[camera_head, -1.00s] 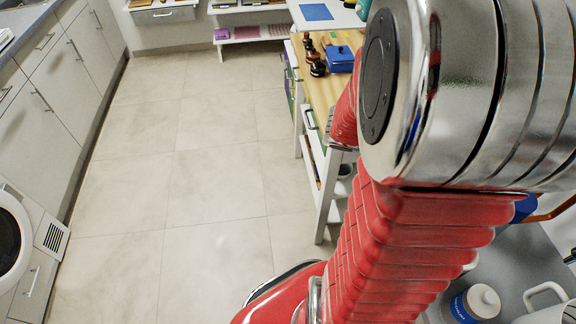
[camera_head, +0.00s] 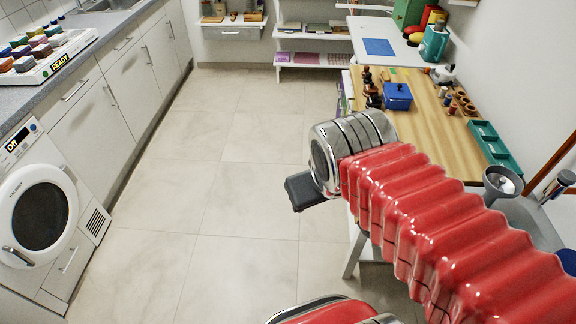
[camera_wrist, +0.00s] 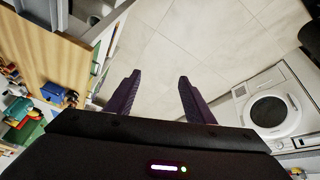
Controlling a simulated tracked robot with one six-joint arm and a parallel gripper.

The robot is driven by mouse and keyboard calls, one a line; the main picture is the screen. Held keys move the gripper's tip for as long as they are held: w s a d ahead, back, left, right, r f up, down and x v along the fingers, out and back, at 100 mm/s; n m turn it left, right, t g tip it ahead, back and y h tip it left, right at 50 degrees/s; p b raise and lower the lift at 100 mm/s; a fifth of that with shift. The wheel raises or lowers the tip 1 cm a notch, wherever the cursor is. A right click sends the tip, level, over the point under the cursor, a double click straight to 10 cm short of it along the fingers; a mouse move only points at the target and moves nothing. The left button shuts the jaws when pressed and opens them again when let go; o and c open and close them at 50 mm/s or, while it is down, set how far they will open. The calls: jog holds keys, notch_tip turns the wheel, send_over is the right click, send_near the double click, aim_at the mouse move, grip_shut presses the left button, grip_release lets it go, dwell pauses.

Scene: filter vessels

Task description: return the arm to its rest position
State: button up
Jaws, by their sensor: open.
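My red, ribbed arm reaches in from the lower right in the head view, ending in a silver ringed joint. A dark block (camera_head: 303,191) shows at its far end, low over the floor; the fingers cannot be made out there. In the wrist view my gripper (camera_wrist: 155,88) has its two dark purple fingers spread apart, with only bare floor tiles between and beyond them. It holds nothing.
A white washing machine (camera_head: 45,205) and cabinets line the left. The tiled floor (camera_head: 190,170) between them is clear.

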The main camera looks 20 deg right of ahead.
jog(key=shift+a+r+t+y, duration=0.2)
jog(key=shift+a+r+y, duration=0.15)
jog(key=shift+a, duration=0.5)
jog(key=shift+a+r+t+y, duration=0.25)
jog(key=shift+a+r, duration=0.2)
jog(key=shift+a, duration=0.4)
jog(key=shift+c, duration=0.3)
